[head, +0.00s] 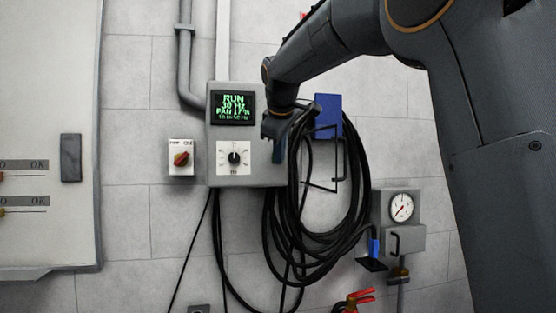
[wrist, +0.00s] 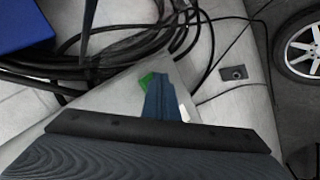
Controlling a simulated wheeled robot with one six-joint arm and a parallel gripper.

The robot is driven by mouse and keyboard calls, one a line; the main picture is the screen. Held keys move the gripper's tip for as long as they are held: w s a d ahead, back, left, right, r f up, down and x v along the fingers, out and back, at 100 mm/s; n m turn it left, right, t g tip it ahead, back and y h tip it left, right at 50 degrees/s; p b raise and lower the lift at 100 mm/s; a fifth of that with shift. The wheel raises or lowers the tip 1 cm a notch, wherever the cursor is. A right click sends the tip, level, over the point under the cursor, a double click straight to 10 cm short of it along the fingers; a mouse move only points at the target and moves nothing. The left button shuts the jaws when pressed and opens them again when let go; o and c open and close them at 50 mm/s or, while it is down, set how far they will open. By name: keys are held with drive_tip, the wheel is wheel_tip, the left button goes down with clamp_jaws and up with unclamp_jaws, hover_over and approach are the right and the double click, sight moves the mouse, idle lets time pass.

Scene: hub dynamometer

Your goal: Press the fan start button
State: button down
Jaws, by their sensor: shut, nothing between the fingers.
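The grey control box (head: 195,197) hangs on the wall, with a lit green-text display (head: 233,108) reading RUN and 30 Hz, and a black dial (head: 234,158) below it. My gripper (head: 278,152) is shut and empty, at the right part of the box front. In the wrist view, a green button (wrist: 146,81) shows on the box right beside the shut fingertips (wrist: 159,80), partly covered by them. I cannot tell whether the fingers touch or press it. In the head view the button is hidden behind my gripper.
Coiled black cable (head: 330,240) hangs close on the right, below a blue block (head: 328,110). A gauge (head: 401,207) is farther right. A wheel (wrist: 300,45) shows in the wrist view.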

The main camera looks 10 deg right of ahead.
drive_tip(key=shift+s, duration=0.45)
drive_tip(key=shift+s, duration=0.1)
drive_tip(key=s+b, duration=0.1)
drive_tip(key=s, duration=0.4)
drive_tip(key=shift+s, duration=0.4)
drive_tip(key=shift+a, duration=0.15)
idle(0.5)
